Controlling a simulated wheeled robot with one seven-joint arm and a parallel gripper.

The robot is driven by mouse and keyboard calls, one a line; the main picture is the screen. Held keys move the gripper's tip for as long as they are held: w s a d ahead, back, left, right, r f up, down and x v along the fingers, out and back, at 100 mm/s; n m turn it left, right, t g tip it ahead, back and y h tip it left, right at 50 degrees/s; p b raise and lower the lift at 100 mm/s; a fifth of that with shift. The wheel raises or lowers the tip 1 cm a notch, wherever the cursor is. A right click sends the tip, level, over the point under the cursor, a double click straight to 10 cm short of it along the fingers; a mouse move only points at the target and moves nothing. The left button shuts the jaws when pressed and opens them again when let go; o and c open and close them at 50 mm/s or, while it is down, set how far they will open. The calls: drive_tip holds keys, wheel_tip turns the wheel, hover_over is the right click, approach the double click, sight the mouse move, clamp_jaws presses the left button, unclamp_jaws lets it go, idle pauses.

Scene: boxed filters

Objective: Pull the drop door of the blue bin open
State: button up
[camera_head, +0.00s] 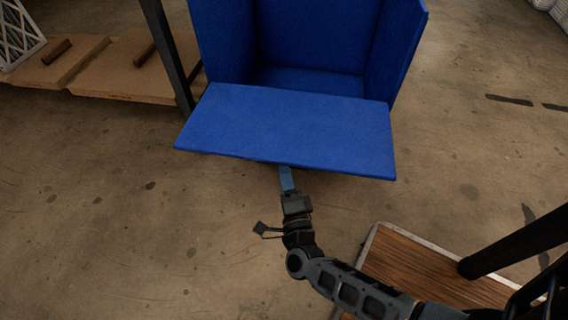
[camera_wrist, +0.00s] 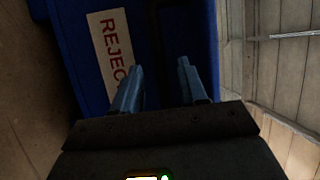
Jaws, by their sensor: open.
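The blue bin (camera_head: 315,40) stands at the top middle of the head view, its inside visible and empty where I can see. Its drop door (camera_head: 290,125) is folded down and out toward me, lying roughly flat in front of the opening. My gripper (camera_head: 286,178) is at the door's near edge, just below it, with its tips partly hidden. In the wrist view my gripper (camera_wrist: 157,78) has its two blue fingers apart, in front of a blue face with a pale label (camera_wrist: 110,48) reading "REJEC". I cannot tell whether the fingers touch the door.
A wooden board with a pale edge (camera_head: 425,265) lies at the lower right, with a dark post (camera_head: 515,242) over it. A dark upright (camera_head: 167,55) stands left of the bin, beside low wooden boards (camera_head: 125,65). The concrete floor at left is clear.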

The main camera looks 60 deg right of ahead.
drive_tip(key=shift+b+x, duration=0.35)
drive_tip(key=shift+x, duration=1.85)
clamp_jaws()
